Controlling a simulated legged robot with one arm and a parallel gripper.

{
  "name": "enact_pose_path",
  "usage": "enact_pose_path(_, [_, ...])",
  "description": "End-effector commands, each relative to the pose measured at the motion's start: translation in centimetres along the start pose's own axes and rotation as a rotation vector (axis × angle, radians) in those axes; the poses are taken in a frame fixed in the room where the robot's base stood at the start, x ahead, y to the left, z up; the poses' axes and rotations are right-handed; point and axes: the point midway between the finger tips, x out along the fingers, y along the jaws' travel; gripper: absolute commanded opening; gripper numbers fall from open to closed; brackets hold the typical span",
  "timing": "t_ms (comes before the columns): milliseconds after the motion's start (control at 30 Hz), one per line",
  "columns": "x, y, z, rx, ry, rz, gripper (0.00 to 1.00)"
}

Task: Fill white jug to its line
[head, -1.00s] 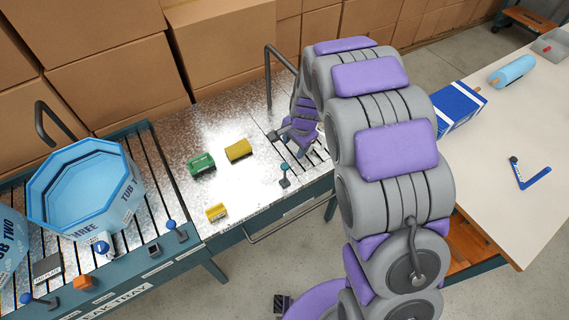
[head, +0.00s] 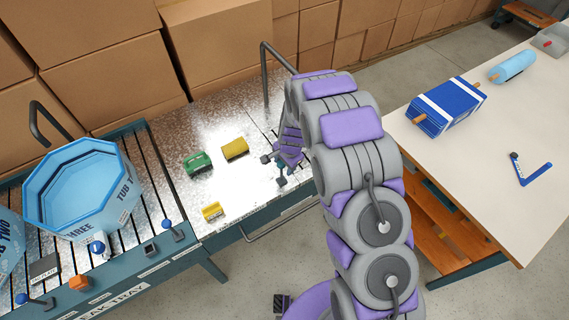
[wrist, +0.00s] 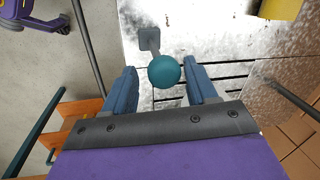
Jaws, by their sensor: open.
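I cannot make out a white jug in either view. A small white and blue item (head: 97,246) sits at the front of the octagonal tub, too small to tell. My gripper (wrist: 160,68) is open and empty in the wrist view. Its two blue fingers stand either side of a teal ball knob (wrist: 165,72) on a short grey lever. I cannot tell whether they touch it. In the head view my gripper (head: 284,160) is at the right part of the metal bench, and the knob is partly hidden there.
A light blue octagonal tub (head: 82,190) stands on the slatted rack at left. Green (head: 198,163), yellow (head: 235,149) and small yellow (head: 212,211) blocks lie on the metal bench (head: 180,125). A grey bent pipe (head: 265,85) rises behind.

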Motion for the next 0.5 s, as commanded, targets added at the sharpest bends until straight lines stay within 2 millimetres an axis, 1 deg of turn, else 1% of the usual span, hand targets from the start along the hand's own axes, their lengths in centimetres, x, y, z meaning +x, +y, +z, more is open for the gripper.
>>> enact_pose_path(267, [0.14,-0.11,0.15,-0.003,0.001,0.001,0.57])
enact_pose_path(500, [-0.02,0.18,-0.18,-0.002,-0.002,-0.002,0.34])
